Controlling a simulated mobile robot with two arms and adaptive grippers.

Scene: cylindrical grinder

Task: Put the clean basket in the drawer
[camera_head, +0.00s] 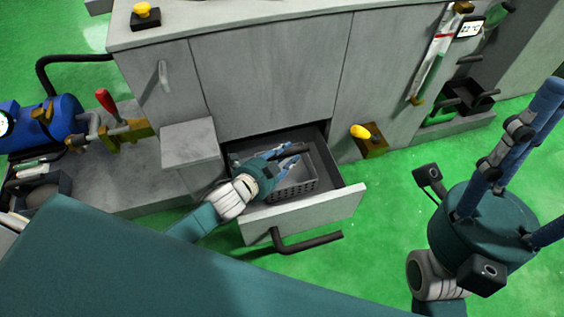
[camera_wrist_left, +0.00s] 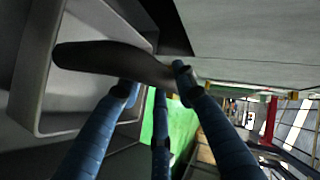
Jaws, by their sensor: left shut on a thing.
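The clean basket (camera_head: 297,186) is a grey basket with perforated sides. It is inside the open drawer (camera_head: 303,215), towards its right part; whether it rests on the drawer floor cannot be told. My left gripper (camera_head: 288,152) reaches over the drawer from the left and is shut on the basket's dark handle. In the left wrist view the dark curved handle (camera_wrist_left: 110,62) lies between the blue fingers, with the grey basket wall (camera_wrist_left: 40,75) at the left. My right gripper (camera_head: 538,160) is at the right, above the floor, its fingers apart and empty, partly cut off by the frame.
The grey machine cabinet (camera_head: 270,75) stands behind the drawer, whose dark handle (camera_head: 305,243) sticks out in front. A grey block (camera_head: 190,143) borders it on the left. A yellow button box (camera_head: 370,139) is close on the right. Green floor is free at the right.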

